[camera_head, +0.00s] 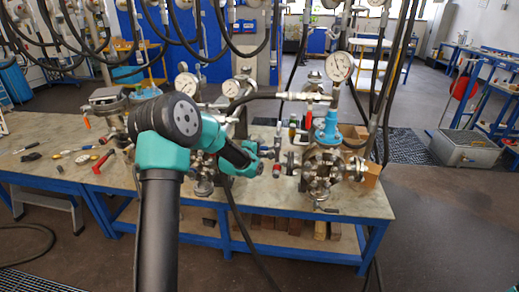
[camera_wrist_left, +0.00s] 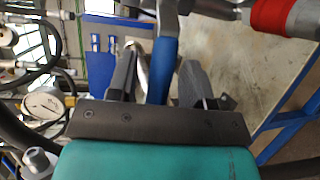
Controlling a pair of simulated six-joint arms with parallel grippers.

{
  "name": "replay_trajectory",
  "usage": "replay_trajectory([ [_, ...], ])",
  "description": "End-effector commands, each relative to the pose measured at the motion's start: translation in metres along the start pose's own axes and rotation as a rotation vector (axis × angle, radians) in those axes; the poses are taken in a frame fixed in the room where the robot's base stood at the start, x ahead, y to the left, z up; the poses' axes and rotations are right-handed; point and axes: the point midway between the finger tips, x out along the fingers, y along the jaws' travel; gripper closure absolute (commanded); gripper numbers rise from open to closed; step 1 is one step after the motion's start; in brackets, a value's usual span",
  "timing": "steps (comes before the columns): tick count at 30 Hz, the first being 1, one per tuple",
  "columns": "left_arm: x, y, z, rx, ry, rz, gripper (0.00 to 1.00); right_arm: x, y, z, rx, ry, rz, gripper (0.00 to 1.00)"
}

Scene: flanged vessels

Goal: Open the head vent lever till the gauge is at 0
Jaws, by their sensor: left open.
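My left gripper (camera_head: 264,152) reaches in beside the flanged vessel (camera_head: 322,165) on the bench. In the left wrist view its two fingers (camera_wrist_left: 160,62) are apart, with a blue lever handle (camera_wrist_left: 163,68) between them. I cannot tell whether either finger touches the handle. I cannot tell for sure that this is the head vent lever. A round white gauge (camera_head: 339,66) stands above the vessel; its reading is too small to make out. A gauge (camera_wrist_left: 45,104) also shows at the left of the wrist view, and I cannot tell if it is the same one. My right gripper is not in view.
A red handle or fitting (camera_wrist_left: 270,14) is near the right finger's side in the wrist view. Hoses hang over the bench (camera_head: 255,196). Other gauges (camera_head: 186,84) and hand tools (camera_head: 102,162) are on the left. A grey bin (camera_head: 466,150) stands on the floor at right.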

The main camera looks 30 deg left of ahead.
Motion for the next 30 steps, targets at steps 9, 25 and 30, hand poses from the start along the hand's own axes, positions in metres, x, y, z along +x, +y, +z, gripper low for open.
replay_trajectory([
  [9,0.0005,0.0001,0.0002,0.0,0.0,0.0,0.59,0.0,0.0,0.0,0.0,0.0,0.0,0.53],
  [25,0.0004,0.0,0.0002,0.0,0.0,0.0,1.0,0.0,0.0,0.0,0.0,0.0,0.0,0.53],
  [30,0.0003,0.0,0.0001,0.0,0.0,0.0,1.0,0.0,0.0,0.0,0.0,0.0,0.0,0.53],
])
